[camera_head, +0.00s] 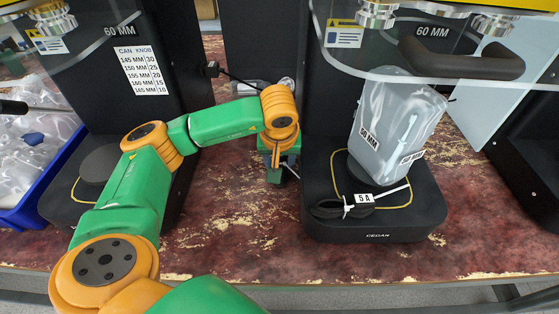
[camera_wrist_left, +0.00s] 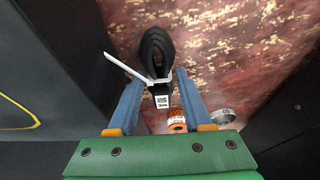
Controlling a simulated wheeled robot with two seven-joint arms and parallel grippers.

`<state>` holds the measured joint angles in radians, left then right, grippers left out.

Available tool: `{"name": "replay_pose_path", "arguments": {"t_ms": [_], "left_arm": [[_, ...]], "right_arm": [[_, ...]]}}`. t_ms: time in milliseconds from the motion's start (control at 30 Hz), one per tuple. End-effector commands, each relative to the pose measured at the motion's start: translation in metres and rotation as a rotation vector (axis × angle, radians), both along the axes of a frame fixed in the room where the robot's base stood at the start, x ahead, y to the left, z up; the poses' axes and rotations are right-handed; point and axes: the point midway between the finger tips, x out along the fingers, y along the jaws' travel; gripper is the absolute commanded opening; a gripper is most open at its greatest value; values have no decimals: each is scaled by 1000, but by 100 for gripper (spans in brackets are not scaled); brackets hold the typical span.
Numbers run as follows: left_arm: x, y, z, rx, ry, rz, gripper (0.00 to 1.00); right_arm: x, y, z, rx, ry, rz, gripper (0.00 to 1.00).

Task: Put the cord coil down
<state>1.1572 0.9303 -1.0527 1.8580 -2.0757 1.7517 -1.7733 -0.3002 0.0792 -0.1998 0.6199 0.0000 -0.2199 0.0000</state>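The black cord coil (camera_wrist_left: 154,45) has a white tie and a small white tag. In the left wrist view it sits at the fingertips of my left gripper (camera_wrist_left: 158,82), which is shut on its tied end. Its loop points away from the palm, over the red-brown worktop. In the head view my left gripper (camera_head: 278,170) is low between two black machines, and the coil in it is hidden from there. Whether the coil touches the worktop cannot be told. Another black coil, tagged 5 A (camera_head: 345,207), lies on the right machine's base. My right gripper is out of view.
The right machine's base (camera_head: 375,234) stands close beside my gripper and carries a clear bag (camera_head: 395,120). A blue crate (camera_head: 45,195) is at far left. An orange can (camera_wrist_left: 176,122) and metal disc (camera_wrist_left: 222,116) are near my fingers. The front worktop (camera_head: 235,235) is clear.

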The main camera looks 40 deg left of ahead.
Motion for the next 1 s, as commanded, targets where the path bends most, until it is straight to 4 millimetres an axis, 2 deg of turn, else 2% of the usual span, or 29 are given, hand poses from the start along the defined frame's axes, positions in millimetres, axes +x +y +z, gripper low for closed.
{"name": "replay_pose_path", "arguments": {"t_ms": [300, 433, 567, 800, 967, 1000], "left_arm": [[0, 0, 1, 0, 0, 0, 62], [-1, -1, 10, 0, -3, -1, 62], [-7, -6, 34, -1, -5, -1, 62], [-21, -15, 90, 0, -6, -1, 62], [-28, -19, 115, 0, -3, -2, 62], [-30, -20, 117, 0, -3, -1, 65]], "right_arm": [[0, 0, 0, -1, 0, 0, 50], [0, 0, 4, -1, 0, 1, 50], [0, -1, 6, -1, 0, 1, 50], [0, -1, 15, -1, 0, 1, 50], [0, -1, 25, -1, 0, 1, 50], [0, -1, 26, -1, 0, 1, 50]]}}
